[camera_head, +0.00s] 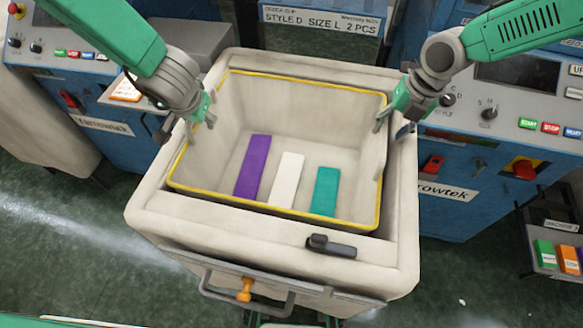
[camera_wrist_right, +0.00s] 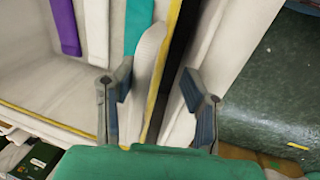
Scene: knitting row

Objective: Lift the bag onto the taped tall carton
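A pale, open-topped fabric-like container with a yellow rim (camera_head: 279,207) sits in a cream cart; it may be the bag, but I cannot tell for sure. Inside lie a purple strip (camera_head: 252,167), a white strip (camera_head: 286,180) and a teal strip (camera_head: 325,191). My right gripper (camera_head: 392,122) is at the right rim. In the right wrist view this gripper (camera_wrist_right: 157,98) is open, with the yellow-edged rim (camera_wrist_right: 165,75) between its fingers. My left gripper (camera_head: 201,120) is at the left rim, its fingers apart. I cannot make out a taped tall carton.
The cream cart (camera_head: 165,212) has a grey front handle (camera_head: 222,296) with an orange piece, and a dark latch (camera_head: 331,246) on its front edge. Blue control machines (camera_head: 465,200) stand left, right and behind. Green floor (camera_head: 60,245) lies open at front left.

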